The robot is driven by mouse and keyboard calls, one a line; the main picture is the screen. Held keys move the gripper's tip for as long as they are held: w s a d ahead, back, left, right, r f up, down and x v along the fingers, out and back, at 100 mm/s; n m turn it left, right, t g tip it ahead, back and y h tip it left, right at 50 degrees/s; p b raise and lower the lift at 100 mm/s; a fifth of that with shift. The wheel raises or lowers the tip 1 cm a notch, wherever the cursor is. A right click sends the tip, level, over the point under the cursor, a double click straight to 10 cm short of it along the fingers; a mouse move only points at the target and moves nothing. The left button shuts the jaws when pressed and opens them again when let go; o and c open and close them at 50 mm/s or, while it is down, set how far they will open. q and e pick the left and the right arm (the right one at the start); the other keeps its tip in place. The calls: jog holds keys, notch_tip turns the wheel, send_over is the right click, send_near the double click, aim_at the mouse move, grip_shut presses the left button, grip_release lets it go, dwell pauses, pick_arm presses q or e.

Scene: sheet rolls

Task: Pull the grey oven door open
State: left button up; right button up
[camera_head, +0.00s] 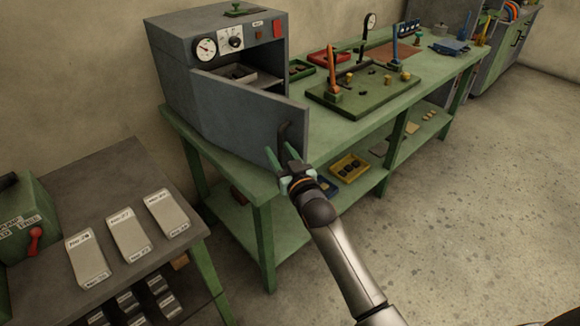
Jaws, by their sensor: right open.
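The grey oven (215,60) stands on the left end of a green workbench, with dials and a red switch on its front panel. Its grey door (240,112) is swung partly open, and part of the dark interior with a shelf (245,75) shows above it. I cannot tell if the fingers touch the handle or the door. My left gripper is not in view.
The green workbench (345,129) carries a green tray (365,108) with tools to the right of the oven. A yellow bin (350,167) sits on its lower shelf. A grey table (100,185) with pale labelled blocks is at the left. The floor at right is clear.

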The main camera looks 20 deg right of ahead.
jog(key=s, duration=1.1)
jog(key=shift+s+d, duration=0.15)
jog(key=shift+s, duration=0.15)
jog(key=shift+c, duration=0.3)
